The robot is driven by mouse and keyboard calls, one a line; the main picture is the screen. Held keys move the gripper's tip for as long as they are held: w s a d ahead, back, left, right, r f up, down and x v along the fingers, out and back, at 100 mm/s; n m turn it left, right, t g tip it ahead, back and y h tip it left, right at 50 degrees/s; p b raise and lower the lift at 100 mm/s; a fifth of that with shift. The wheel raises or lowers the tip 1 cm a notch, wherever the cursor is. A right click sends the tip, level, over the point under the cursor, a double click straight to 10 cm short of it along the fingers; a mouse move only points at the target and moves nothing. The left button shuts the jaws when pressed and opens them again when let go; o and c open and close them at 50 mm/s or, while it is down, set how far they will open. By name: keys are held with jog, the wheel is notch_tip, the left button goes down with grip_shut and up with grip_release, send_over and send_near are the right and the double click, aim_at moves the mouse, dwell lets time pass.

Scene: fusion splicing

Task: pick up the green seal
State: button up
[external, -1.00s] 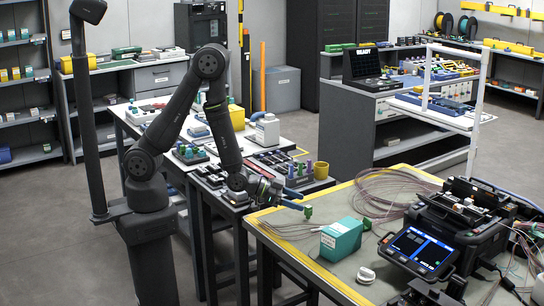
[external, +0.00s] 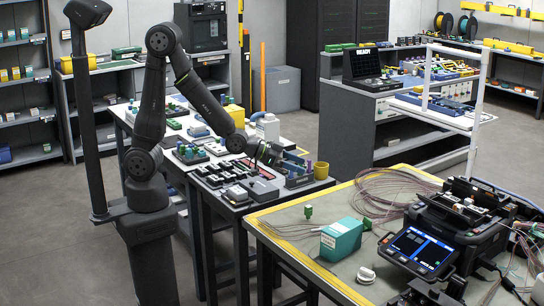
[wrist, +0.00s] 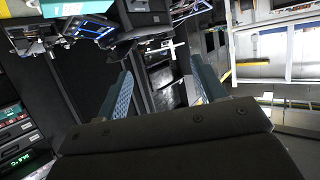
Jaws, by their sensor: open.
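A small green piece that looks like the green seal (external: 308,211) stands on the grey-green work mat, left of the teal box (external: 341,238). I cannot make it out in the wrist view. My gripper (external: 277,156) is over the parts bench behind the mat, well apart from the green piece and higher than it. In the wrist view its two blue fingers (wrist: 163,85) are spread wide with nothing between them. Other small green pieces (external: 190,152) stand in a holder on the bench to the left, too small to tell apart.
The fusion splicer (external: 465,225) and its lit screen fill the right of the mat. Loose fibre coils lie behind the teal box, and a white round piece (external: 366,275) lies in front. A yellow cup (external: 321,170) stands near my gripper. Mat around the green piece is mostly clear.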

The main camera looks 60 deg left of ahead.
jog(key=w+d+n+g+y, duration=0.2)
jog(key=w+d+n+g, duration=0.3)
jog(key=w+n, duration=0.6)
jog(key=w+d+n+g+y, duration=0.2)
jog(key=w+n+g, duration=0.6)
jog(key=n, duration=0.4)
jog(key=shift+t, duration=0.6)
jog(key=x, duration=0.5)
jog(key=w+a+x, duration=0.1)
jog(key=x, duration=0.9)
jog(key=shift+w+a+f, duration=0.15)
jog(key=shift+f, duration=0.5)
jog(key=shift+w+x, duration=0.2)
jog(key=shift+x, duration=2.85)
jog(key=shift+s+d, duration=0.15)
jog(key=shift+d, duration=0.05)
jog(key=c, duration=1.1)
